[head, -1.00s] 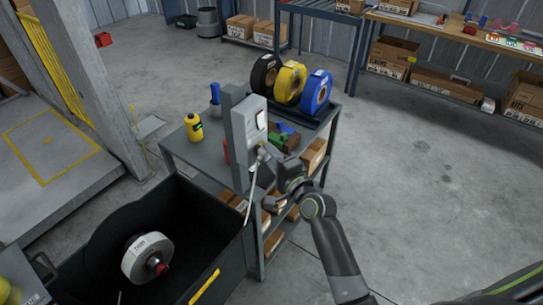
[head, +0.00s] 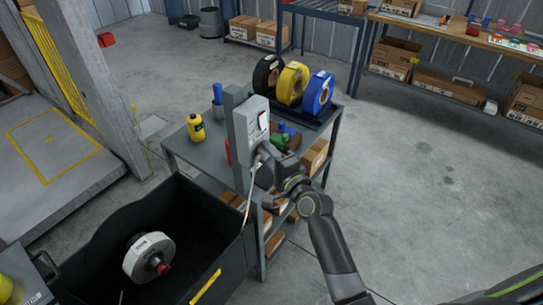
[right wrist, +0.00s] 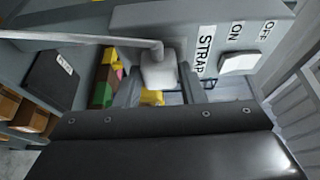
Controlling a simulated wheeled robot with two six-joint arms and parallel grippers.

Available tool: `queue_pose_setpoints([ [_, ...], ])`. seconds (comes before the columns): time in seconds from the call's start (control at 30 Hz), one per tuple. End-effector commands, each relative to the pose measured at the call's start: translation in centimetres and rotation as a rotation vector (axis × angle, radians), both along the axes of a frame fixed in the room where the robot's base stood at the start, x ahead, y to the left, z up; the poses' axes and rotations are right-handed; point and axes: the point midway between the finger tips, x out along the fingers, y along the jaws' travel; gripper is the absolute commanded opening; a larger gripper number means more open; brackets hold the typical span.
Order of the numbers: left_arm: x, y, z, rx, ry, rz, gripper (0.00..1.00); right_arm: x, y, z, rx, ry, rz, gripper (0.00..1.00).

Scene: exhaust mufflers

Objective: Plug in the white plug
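The white plug (right wrist: 160,70) sits between the two fingers of my right gripper (right wrist: 160,88), which close on its sides. Its pale cable (right wrist: 85,38) runs off to the left in the right wrist view. In the head view my right gripper (head: 258,152) is at the lower front of the grey switch box (head: 252,118), and the cable (head: 248,205) hangs down beside the cart. The box face (right wrist: 210,25) carries STRAP, ON and OFF labels and a white rocker switch (right wrist: 240,63). The plug's prongs and any socket are hidden. My left gripper is not seen.
The box is on a grey post (head: 232,105) at the cart (head: 205,155). A yellow bottle (head: 196,127) and black, yellow (head: 291,82) and blue rolls stand on the cart. A black bin (head: 190,235) with a white reel is at front left. The floor at right is clear.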

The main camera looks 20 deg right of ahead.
Motion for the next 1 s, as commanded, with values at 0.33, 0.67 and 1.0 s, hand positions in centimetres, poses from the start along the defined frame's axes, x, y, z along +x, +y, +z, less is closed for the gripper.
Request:
queue_pose_setpoints([
  [0.33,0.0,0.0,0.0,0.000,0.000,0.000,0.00,0.0,0.0,0.0,0.000,0.000,0.000,0.58],
  [0.67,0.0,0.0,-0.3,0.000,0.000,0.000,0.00,-2.2,-0.7,-0.2,0.001,0.001,-0.001,0.58],
  [1.0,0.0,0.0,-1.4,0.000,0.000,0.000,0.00,-9.2,-2.6,-0.3,-0.001,0.002,-0.001,0.58],
])
